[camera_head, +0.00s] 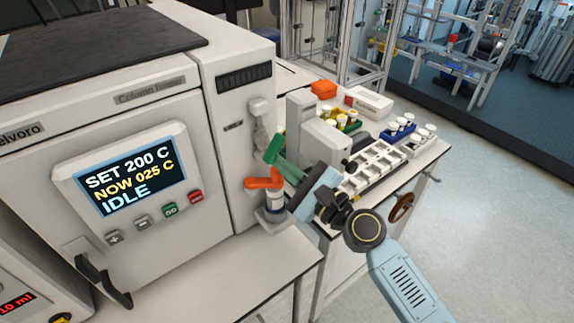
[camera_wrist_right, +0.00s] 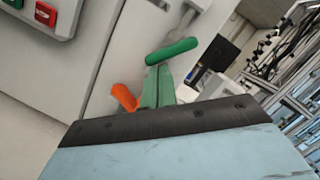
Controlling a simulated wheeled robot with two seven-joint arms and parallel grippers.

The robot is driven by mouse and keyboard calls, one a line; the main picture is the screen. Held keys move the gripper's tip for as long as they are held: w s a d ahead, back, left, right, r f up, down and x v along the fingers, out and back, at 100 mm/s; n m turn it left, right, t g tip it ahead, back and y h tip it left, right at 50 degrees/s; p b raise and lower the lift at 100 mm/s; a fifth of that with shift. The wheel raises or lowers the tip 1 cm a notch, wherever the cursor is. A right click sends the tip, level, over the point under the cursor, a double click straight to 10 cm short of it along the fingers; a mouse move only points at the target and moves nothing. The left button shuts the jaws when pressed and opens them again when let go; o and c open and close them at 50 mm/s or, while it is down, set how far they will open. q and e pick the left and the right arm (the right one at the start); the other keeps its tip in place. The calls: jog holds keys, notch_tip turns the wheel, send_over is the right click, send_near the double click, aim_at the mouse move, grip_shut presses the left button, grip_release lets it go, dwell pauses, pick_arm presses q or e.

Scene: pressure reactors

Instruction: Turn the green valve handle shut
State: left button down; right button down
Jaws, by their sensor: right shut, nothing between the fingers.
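The green valve handle (camera_head: 273,148) is a short bar beside the white oven's right side panel. It stands tilted in the head view and also shows in the wrist view (camera_wrist_right: 172,50). My right gripper (camera_head: 279,161) is shut and empty, its pale green fingers pointing at the handle's lower end. In the wrist view the fingertips (camera_wrist_right: 158,67) reach the handle's near side; I cannot tell whether they touch. An orange handle (camera_head: 262,183) sits just below and left of the fingers, above a small metal fitting. My left gripper is not in view.
The white oven (camera_head: 225,140) stands close on the left, its screen (camera_head: 131,178) reading IDLE. A grey-white instrument (camera_head: 318,140) and trays of vials (camera_head: 400,128) stand on the bench behind my right gripper. Bare counter (camera_head: 225,270) lies in front of the oven.

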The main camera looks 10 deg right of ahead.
jog(key=shift+s+a+r+m+t+h+p, duration=0.1)
jog(key=shift+s+a+m+t+h+p, duration=0.2)
jog(key=shift+m, duration=1.3)
jog(key=shift+s+a+r+m+t+h+p, duration=0.1)
jog(key=shift+a+m+t+h, duration=0.35)
jog(key=shift+m, duration=1.15)
jog(key=shift+s+a+m+t+h+p, duration=0.15)
jog(key=shift+m+t+h, duration=0.25)
jog(key=shift+m, duration=1.2)
jog(key=shift+a+r+m+h, duration=0.1)
jog(key=shift+a+m+h, duration=0.15)
jog(key=shift+m, duration=0.55)
jog(key=shift+d, duration=0.1)
